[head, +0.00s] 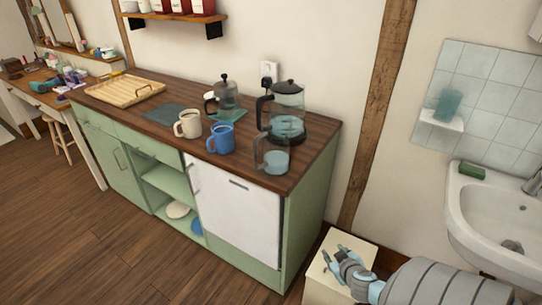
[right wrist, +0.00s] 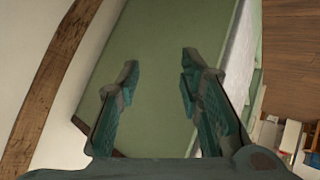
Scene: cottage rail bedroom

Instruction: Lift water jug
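The water jug (head: 275,162) looks like the clear glass pitcher with pale blue water. It stands upright on the dark wooden counter (head: 322,138), near the front right corner. My right gripper (head: 335,254) is low at the right, below the counter top, in front of a cream box-like unit and well apart from the jug. In the right wrist view its two fingers (right wrist: 160,78) are spread with nothing between them, facing the green cabinet side (right wrist: 158,35). The jug does not show there. My left gripper is not in view.
A glass kettle (head: 288,95) stands just behind the jug. A blue mug (head: 221,139), a cream mug (head: 188,124) and a French press (head: 226,97) stand to its left. A cream unit (head: 320,285) and a sink (head: 500,212) are at the right.

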